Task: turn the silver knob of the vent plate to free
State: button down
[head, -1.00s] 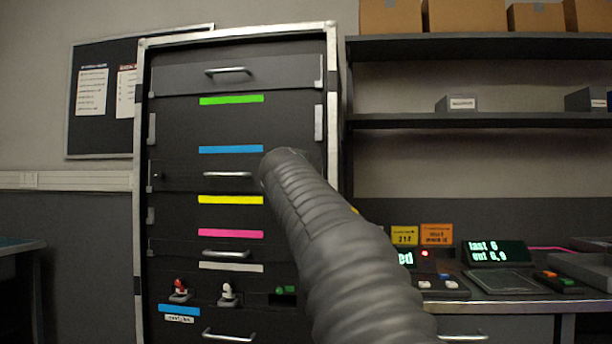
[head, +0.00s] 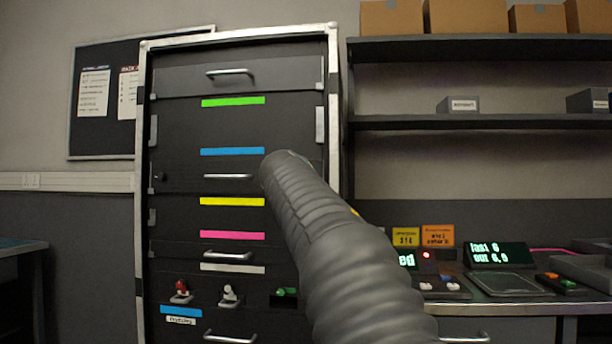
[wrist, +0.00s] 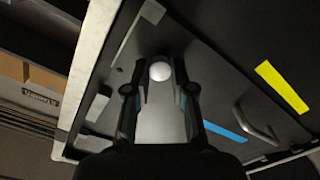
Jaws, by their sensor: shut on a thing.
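The silver knob (wrist: 160,71) shows in the wrist view as a round, pale cap on a dark panel (wrist: 222,85). My gripper (wrist: 160,90) has one finger on each side of the knob and is shut on it. Which way the knob is turned cannot be told from its round face. In the head view, my grey arm covers the right part of the rack's middle panels, and it hides the gripper and the knob.
The dark rack (head: 338,120) has coloured strips, several handles (head: 228,176) and a row of small switches (head: 181,292) low down. To the right are a desk (head: 500,309) with displays (head: 497,254) and shelves (head: 480,121) with boxes above.

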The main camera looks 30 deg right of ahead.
jog(key=shift+f+n+p, duration=0.15)
jog(key=shift+n+p, duration=0.75)
jog(key=shift+n, duration=2.8)
jog(key=c, duration=1)
grip_release()
